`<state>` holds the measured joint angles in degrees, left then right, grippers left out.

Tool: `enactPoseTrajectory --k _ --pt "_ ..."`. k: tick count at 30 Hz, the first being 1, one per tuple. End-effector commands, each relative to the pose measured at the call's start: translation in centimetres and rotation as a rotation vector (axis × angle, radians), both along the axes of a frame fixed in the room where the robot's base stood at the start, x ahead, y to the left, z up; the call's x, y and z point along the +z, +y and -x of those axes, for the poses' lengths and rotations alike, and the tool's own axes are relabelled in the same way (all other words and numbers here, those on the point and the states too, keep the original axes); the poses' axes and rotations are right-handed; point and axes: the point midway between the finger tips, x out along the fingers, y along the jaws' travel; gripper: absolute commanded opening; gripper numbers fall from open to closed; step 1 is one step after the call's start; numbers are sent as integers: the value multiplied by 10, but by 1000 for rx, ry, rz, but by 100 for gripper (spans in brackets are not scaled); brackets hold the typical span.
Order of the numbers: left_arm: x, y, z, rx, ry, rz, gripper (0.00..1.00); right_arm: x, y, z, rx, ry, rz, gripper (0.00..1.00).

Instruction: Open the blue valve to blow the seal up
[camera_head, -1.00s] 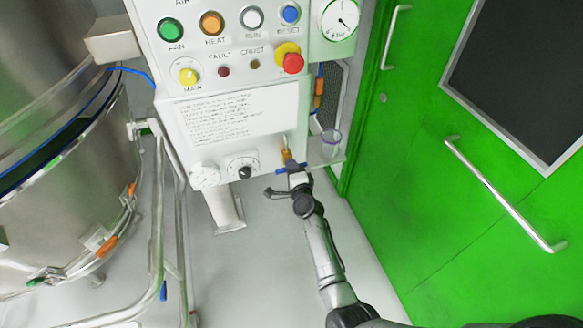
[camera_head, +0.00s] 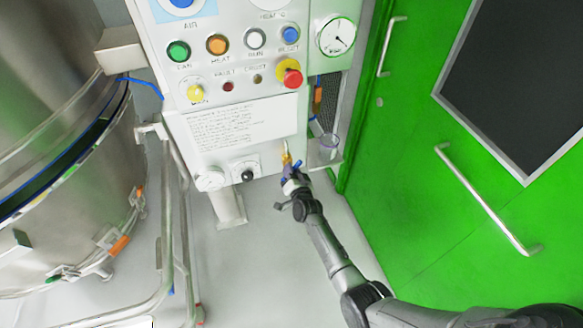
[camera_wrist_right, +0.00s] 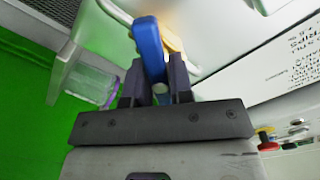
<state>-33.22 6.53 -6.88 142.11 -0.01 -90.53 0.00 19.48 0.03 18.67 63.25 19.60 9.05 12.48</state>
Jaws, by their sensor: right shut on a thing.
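The blue valve handle (camera_head: 294,166) is at the lower right edge of the white control panel, beside a brass fitting (camera_head: 286,154). My right gripper (camera_head: 292,177) is shut on the handle. In the right wrist view the blue handle (camera_wrist_right: 147,42) stands between the two dark fingers (camera_wrist_right: 156,84), its far end reaching beyond them towards the yellowish brass part (camera_wrist_right: 173,42). The gripper covers part of the handle in the head view. My left gripper is not in view.
The white control panel (camera_head: 242,124) carries buttons, a red stop button (camera_head: 292,78), a gauge (camera_head: 336,37) and a black knob (camera_head: 247,175). A clear cup (camera_head: 329,145) stands close right of the valve. A steel vessel (camera_head: 50,110) is left, a green door (camera_head: 410,150) right.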

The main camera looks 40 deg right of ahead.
Motion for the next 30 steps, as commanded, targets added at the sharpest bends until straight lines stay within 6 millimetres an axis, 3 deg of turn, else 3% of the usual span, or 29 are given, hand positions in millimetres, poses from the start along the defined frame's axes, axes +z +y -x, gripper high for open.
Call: enactPoseTrajectory --k 15,30 --pt "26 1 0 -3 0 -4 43 1 0 0 -1 159 420 0" --pt "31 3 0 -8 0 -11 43 0 0 0 -1 233 616 0"
